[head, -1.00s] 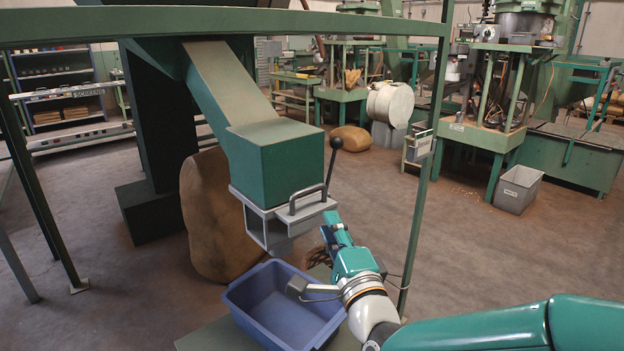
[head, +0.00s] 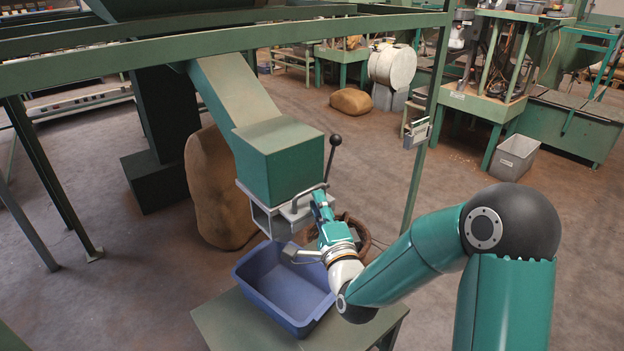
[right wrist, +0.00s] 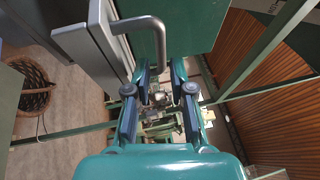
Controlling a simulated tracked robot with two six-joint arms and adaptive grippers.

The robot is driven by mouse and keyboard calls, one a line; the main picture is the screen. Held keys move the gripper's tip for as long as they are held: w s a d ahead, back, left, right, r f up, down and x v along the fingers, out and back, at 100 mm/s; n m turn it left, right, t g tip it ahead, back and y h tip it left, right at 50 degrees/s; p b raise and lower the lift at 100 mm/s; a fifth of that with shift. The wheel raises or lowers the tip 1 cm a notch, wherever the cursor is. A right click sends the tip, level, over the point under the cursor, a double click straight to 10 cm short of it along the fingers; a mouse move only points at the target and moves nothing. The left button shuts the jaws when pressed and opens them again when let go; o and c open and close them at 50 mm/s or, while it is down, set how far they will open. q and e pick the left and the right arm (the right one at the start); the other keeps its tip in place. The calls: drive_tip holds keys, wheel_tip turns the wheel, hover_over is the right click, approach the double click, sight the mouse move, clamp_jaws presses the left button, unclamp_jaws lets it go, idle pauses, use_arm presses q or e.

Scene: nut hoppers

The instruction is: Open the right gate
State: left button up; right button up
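One gate (head: 268,222), a grey metal frame, sits under the green box at the end of a sloping chute (head: 278,165). It has a bar handle (head: 296,200) and a lever with a black knob (head: 335,141). My right gripper (head: 319,198) is at the handle's right end. In the right wrist view my right gripper (right wrist: 160,72) is open, its two fingers apart. The bent end of the handle (right wrist: 160,42) shows between the fingertips there; I cannot tell whether they touch it. My left gripper is not in view.
A blue bin (head: 262,283) stands below the gate on a green table (head: 222,322). A green frame post (head: 425,140) rises to the right. A full sack (head: 210,190) stands behind the chute.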

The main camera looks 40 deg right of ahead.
sight(313, 188)
drive_tip(key=p+x, duration=0.1)
drive_tip(key=x, duration=0.4)
drive_tip(key=shift+a+f, duration=0.1)
clamp_jaws()
